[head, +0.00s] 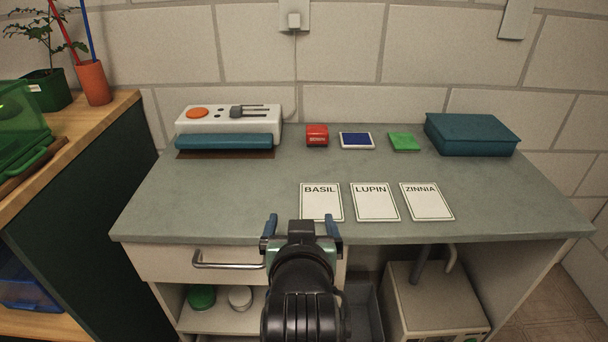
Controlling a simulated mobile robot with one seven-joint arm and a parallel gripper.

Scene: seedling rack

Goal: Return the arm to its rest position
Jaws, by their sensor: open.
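My gripper (302,222) is in the lower middle of the head view, at the front edge of the grey-green desk (235,200). Its two blue fingers stand apart, one on each side of the dark wrist, and nothing shows between them. My dark arm runs down from it to the bottom of the picture and hides part of the drawer front and the shelf below. The BASIL card (320,203) lies just beyond the fingers. The LUPIN card (375,203) and the ZINNIA card (427,202) lie to its right.
A white and blue machine (228,127) stands at the back left. A red stamp (317,135), a blue pad (356,140), a green block (404,141) and a teal box (471,134) line the back. A drawer handle (228,266) juts out in front. The desk's left part is clear.

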